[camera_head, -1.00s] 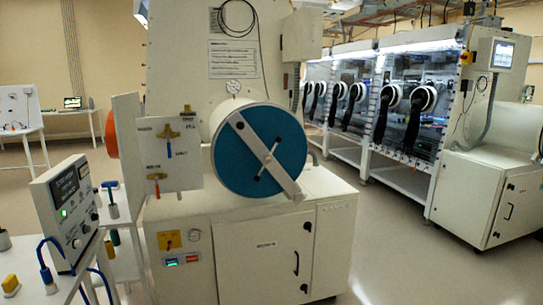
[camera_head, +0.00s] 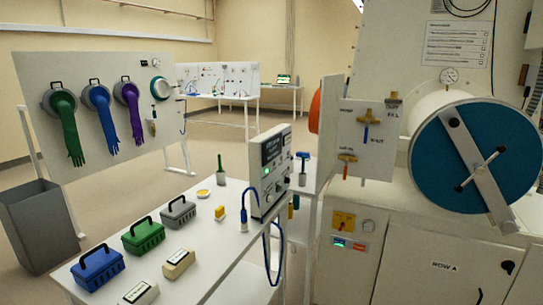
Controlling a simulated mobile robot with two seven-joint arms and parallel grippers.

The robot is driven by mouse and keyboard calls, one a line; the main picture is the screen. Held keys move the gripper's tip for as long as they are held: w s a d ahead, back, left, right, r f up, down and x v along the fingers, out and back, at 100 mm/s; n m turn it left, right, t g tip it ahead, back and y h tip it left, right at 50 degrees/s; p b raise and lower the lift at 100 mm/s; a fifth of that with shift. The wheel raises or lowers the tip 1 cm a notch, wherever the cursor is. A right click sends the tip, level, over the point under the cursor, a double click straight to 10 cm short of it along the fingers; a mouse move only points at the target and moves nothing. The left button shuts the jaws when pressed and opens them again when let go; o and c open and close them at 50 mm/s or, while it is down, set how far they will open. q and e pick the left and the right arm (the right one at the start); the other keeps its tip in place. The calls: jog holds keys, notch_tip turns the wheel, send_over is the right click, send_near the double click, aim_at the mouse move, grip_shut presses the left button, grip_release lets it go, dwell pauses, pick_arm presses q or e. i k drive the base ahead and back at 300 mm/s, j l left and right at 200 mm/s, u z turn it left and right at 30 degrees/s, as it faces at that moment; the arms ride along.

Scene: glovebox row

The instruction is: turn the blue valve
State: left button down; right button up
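The blue valve is on a small white panel left of the big round blue door. Its brass body has a blue handle (camera_head: 366,133) that points straight down. Below it on the same panel is a second brass valve (camera_head: 347,158) with an orange-red handle, also pointing down. Small labels beside both are too small to read. Neither of my grippers is in view, and nothing touches the valves.
The round blue door (camera_head: 460,195) with a diagonal bar juts out at right above a white cabinet (camera_head: 435,265). A white table (camera_head: 195,245) with toolboxes and a meter box (camera_head: 270,165) stands in front, left of the cabinet. A grey bin (camera_head: 40,225) is at far left.

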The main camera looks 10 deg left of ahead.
aim_at(368, 121)
jog(key=i+l+u, duration=0.2)
jog(key=l, duration=0.15)
jog(key=i+l+u, duration=0.2)
jog(key=l, duration=0.2)
jog(key=l+u, duration=0.2)
jog(key=l, duration=0.2)
jog(key=l+u, duration=0.2)
jog(key=l, duration=0.2)
jog(key=i+l, duration=0.1)
jog(key=l, duration=0.2)
jog(key=k+l+z, duration=0.1)
jog(key=z, duration=1.25)
jog(key=i+j+u, duration=0.25)
jog(key=j, duration=0.25)
jog(key=i+j+u, duration=0.25)
jog(key=i+j+z, duration=0.2)
jog(key=i+j, duration=0.15)
